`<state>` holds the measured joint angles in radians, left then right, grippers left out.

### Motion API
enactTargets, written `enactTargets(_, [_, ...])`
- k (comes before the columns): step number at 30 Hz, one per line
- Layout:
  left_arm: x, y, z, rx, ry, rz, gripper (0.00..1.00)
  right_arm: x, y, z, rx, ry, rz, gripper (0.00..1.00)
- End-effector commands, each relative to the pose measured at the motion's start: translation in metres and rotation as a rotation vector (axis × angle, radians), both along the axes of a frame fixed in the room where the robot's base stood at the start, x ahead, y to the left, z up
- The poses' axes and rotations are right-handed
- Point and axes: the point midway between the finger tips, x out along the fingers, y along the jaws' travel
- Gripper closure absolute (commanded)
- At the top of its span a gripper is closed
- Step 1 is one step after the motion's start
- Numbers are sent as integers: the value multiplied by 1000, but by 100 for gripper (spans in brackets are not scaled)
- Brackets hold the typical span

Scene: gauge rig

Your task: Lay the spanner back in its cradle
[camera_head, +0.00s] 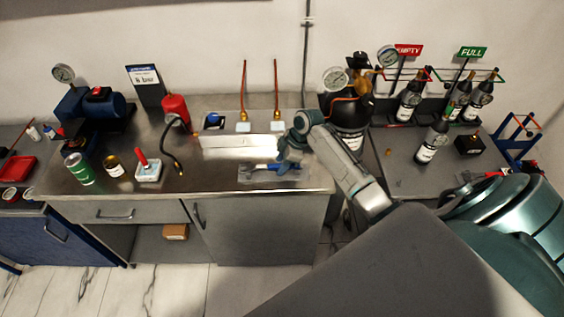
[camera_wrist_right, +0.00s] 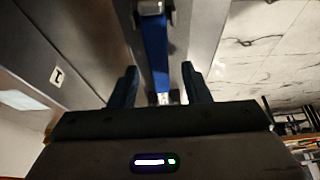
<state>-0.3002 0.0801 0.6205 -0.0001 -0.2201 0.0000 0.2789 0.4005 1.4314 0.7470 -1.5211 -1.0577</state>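A spanner (camera_head: 262,166) with a blue handle lies along a pale grey cradle (camera_head: 248,178) near the front edge of the steel bench. My right gripper (camera_head: 284,166) is directly above the spanner's right part and hides some of it. In the right wrist view, the blue handle of the spanner (camera_wrist_right: 155,50) runs between the two dark fingers of my right gripper (camera_wrist_right: 159,82). The fingers are apart, with a gap on each side of the handle. I cannot tell whether the spanner is fully seated in the cradle. My left gripper is not in view.
A low white panel (camera_head: 242,143) stands just behind the cradle. A red cylinder (camera_head: 175,111) with a black hose, a green can (camera_head: 80,169) and a red-handled block (camera_head: 147,170) stand to the left. Bottles (camera_head: 431,143) and gauges are at the right. Bench space left of the cradle is clear.

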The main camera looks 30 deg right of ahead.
Motion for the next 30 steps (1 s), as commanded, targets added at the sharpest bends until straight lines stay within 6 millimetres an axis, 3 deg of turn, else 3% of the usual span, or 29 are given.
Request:
enactTargets(8, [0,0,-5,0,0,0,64,-2,-5,7,-2,-1,0,57])
enactTargets(21, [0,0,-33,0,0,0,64,-18,-32,81,-3,-3,0,57])
enactTargets(30, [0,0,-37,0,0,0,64,-23,-37,99,0,0,1,57])
